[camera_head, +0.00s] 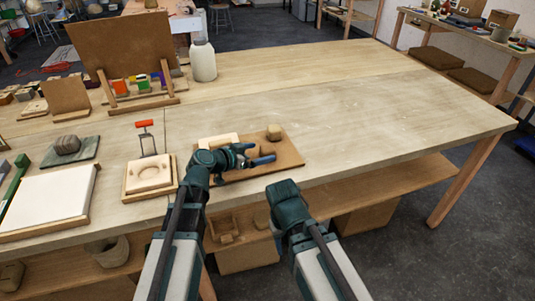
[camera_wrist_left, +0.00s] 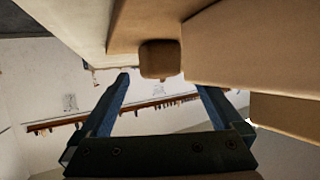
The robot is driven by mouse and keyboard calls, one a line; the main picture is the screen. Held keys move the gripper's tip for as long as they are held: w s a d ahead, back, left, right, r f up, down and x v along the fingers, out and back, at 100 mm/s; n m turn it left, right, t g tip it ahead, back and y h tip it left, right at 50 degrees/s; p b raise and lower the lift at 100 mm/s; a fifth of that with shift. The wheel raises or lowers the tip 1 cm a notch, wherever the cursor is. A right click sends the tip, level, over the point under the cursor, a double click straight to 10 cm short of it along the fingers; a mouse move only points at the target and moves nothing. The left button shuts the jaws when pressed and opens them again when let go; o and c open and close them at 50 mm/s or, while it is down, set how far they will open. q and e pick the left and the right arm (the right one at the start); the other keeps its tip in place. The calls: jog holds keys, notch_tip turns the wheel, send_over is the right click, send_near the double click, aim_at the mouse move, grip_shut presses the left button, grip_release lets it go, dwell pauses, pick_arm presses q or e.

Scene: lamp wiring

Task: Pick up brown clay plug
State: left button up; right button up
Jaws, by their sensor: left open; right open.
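A small brown clay piece (camera_head: 267,148) sits on the brown board (camera_head: 292,160) close to the fingers of my left gripper (camera_head: 258,155). A similar tan-brown block (camera_head: 273,132) stands just behind it on the board; I cannot tell for sure which one is the plug. In the left wrist view a rounded brown block (camera_wrist_left: 160,59) lies ahead of the gap between the blue fingers of my left gripper (camera_wrist_left: 165,88), which are apart and empty. My right gripper (camera_head: 284,192) is lower, in front of the table edge; its fingers are mostly hidden.
A pale block (camera_head: 218,141) lies at the board's back left. A wooden square with a round recess (camera_head: 150,178) and a red-topped wire stand (camera_head: 146,138) are to the left. A white jar (camera_head: 203,62) stands behind. The table's right side (camera_head: 400,110) is clear.

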aim_at(263, 150)
pick_arm(q)
jog(key=b+x, duration=0.1)
jog(key=x, duration=0.4)
jog(key=shift+r, duration=0.2)
jog(key=shift+c, duration=0.3)
grip_shut()
jog(key=shift+r, duration=0.1)
